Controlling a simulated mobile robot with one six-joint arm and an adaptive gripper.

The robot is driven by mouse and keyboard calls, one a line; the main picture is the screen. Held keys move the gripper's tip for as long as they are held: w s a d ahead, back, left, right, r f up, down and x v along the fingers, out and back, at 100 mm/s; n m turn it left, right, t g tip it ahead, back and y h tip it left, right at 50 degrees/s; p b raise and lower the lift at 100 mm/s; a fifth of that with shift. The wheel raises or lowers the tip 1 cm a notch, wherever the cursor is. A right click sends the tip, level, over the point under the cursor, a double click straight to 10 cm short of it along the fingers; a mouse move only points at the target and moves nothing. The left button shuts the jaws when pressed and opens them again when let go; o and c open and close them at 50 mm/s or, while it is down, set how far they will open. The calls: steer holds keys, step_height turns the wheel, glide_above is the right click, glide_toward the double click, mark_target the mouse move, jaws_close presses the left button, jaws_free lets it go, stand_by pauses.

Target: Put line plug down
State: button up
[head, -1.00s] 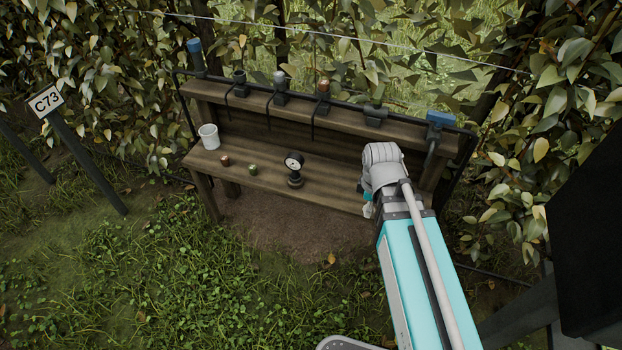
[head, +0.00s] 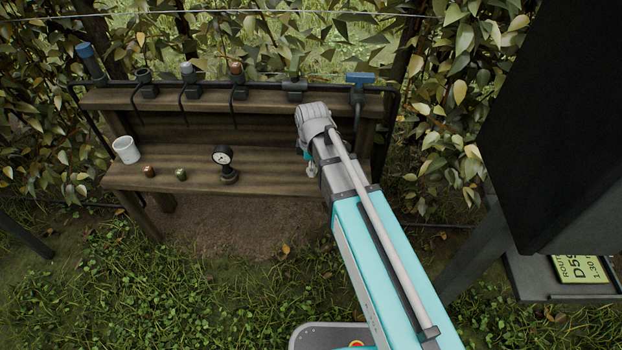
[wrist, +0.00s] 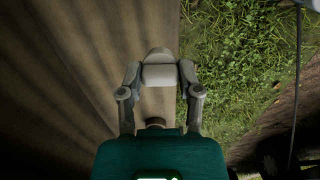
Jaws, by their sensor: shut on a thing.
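My gripper (wrist: 160,78) is shut on a pale grey piece, which I take to be the line plug (wrist: 158,68), in the wrist view. The plug is held between the two fingertips, with the wooden bench's plank behind it and to its left. In the head view my gripper (head: 309,164) is at the right part of the bench's lower shelf (head: 270,184), partly hidden by my wrist. A small pale part shows below it. I cannot tell whether the plug touches the wood.
A white cup (head: 126,150), a copper-coloured fitting (head: 149,172), a green fitting (head: 180,174) and a pressure gauge (head: 225,162) stand on the lower shelf. A pipe with several fittings and a blue-handled valve (head: 360,80) runs along the top. Grass lies in front.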

mark_target(313, 181)
steer(key=shift+w+f+b, duration=1.25)
steer(key=shift+w+f, duration=0.1)
steer(key=shift+f, duration=0.25)
steer(key=shift+w+f+b, duration=0.35)
steer(key=shift+f+b, duration=0.1)
steer(key=shift+w+d+f+b, duration=0.1)
steer(key=shift+f+b, duration=1.45)
steer(key=shift+f, duration=0.1)
steer(key=o, duration=0.8)
steer(key=shift+c, duration=0.2)
steer(key=shift+r, duration=0.2)
step_height(313, 181, up, 12)
steer(key=p, duration=1.2)
steer(key=shift+s, duration=0.25)
